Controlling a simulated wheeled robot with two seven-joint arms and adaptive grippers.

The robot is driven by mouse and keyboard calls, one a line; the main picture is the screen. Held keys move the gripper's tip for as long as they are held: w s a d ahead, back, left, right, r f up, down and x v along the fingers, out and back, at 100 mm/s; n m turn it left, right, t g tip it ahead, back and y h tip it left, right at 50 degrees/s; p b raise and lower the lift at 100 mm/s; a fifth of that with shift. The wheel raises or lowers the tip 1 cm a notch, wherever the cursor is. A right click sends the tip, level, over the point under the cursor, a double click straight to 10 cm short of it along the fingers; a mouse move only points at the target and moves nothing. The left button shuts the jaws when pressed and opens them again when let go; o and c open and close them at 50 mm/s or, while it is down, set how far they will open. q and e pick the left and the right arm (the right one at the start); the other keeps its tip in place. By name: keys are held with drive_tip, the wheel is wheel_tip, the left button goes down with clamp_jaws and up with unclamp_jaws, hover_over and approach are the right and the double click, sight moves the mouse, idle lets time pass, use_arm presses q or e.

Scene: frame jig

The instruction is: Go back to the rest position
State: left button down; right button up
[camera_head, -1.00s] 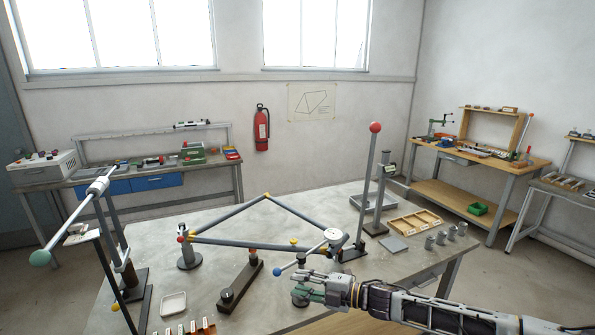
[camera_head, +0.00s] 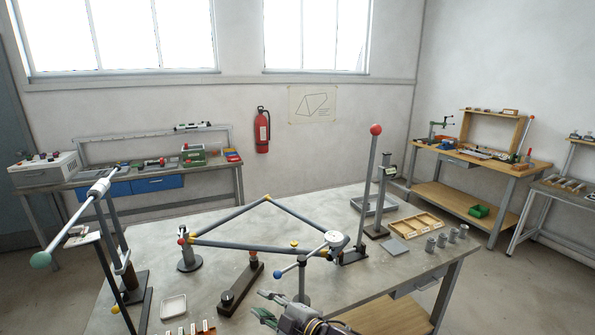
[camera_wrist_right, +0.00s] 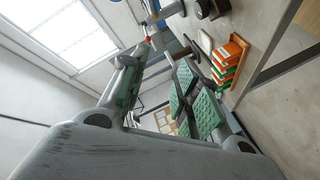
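My right gripper (camera_head: 265,306) is at the bottom edge of the head view, in front of the table (camera_head: 345,290). Its fingers stand apart, and in the right wrist view its green-padded fingers (camera_wrist_right: 160,95) show a gap with nothing held between them. A frame of grey tubes (camera_head: 240,246) with yellow and orange joints lies on the jig, beyond the gripper. A blue-tipped lever (camera_head: 293,268) with a round white head stands close beyond the gripper. My left gripper is not in view.
A red-topped post (camera_head: 371,180) stands at the right of the frame, and a green-tipped bar (camera_head: 70,230) at the left. A white dish (camera_head: 173,306), a wooden tray (camera_head: 418,225) and several grey cylinders (camera_head: 441,240) are on the table. Its right front area is clear.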

drive_tip(key=s+d+f+m+g+h, duration=0.2)
drive_tip(key=s+d+f+m+h, duration=0.3)
drive_tip(key=s+d, duration=0.4)
drive_tip(key=s+d+f+m+g+h, duration=0.35)
drive_tip(key=s+d+m, duration=0.3)
drive_tip(key=d, duration=0.45)
drive_tip(key=s+d+f+m+g+h, duration=0.2)
drive_tip(key=s+d+f+m+h, duration=0.3)
drive_tip(key=s+d, duration=0.45)
wheel_tip(320, 180, down, 32)
drive_tip(key=f+y, duration=0.1)
drive_tip(key=s+d+f+g, duration=0.1)
drive_tip(key=s+d+f, duration=0.1)
drive_tip(key=s+f, duration=0.8)
drive_tip(key=s+d+f+g, duration=0.1)
drive_tip(key=s+d+f, duration=0.2)
drive_tip(key=s+f, duration=0.6)
drive_tip(key=s, duration=0.4)
drive_tip(key=shift+f+m, duration=0.35)
drive_tip(key=shift+f, duration=0.05)
